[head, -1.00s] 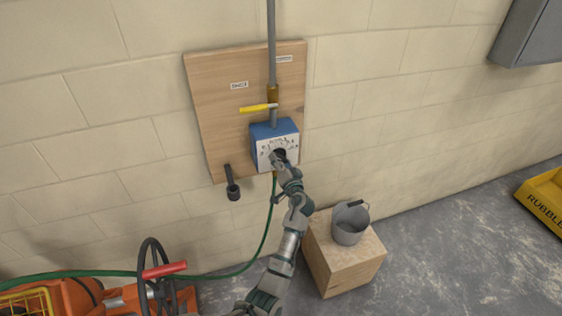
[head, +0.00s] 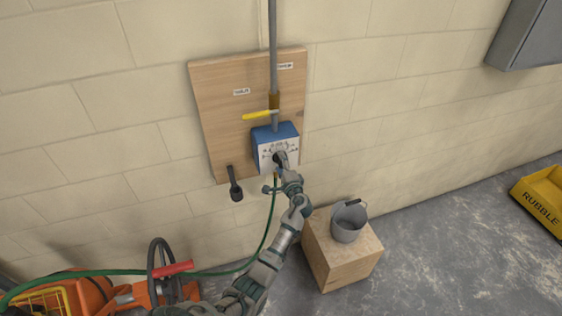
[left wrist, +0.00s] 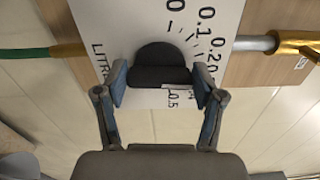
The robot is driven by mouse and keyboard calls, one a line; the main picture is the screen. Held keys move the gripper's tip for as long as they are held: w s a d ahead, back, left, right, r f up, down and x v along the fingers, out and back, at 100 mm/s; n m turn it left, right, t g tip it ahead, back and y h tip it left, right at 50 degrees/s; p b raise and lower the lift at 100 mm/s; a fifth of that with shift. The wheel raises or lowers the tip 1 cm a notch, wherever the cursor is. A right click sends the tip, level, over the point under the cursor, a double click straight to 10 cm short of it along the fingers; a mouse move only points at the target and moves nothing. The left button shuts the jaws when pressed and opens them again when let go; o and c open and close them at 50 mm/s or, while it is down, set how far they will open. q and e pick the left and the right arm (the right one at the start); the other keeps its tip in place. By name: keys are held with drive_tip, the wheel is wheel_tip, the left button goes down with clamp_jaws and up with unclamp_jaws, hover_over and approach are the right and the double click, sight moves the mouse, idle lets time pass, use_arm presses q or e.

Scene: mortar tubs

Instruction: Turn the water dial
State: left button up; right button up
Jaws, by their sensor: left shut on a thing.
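The water dial is a dark round knob (left wrist: 157,66) on a white scale plate (left wrist: 140,20) marked with numbers and the letters "LITR". In the head view the plate is the front of a blue box (head: 274,133) mounted on a wooden board. My left gripper (left wrist: 160,82) is shut on the knob, one finger at each side of it in the left wrist view. In the head view the left gripper (head: 281,160) covers most of the knob. My right gripper is not in view.
A yellow lever (head: 259,115) sits on the pipe above the box. A green hose (head: 265,230) hangs below it. A grey bucket (head: 348,222) stands on a wooden block (head: 335,265) to the right. An orange machine (head: 90,292) is at lower left.

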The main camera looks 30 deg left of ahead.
use_arm(q)
drive_tip(key=shift+r+m+p, duration=0.2)
drive_tip(key=shift+m+p, duration=0.3)
drive_tip(key=shift+m, duration=0.4)
drive_tip(key=o, duration=1.1)
drive_tip(key=shift+w, duration=0.1)
drive_tip(key=shift+o, duration=0.2)
drive_tip(key=shift+w+a+f, duration=0.1)
drive_tip(key=shift+w+f, duration=0.05)
drive_tip(key=shift+f, duration=0.1)
drive_tip(key=v, duration=1.2)
drive_tip(key=shift+a, duration=0.1)
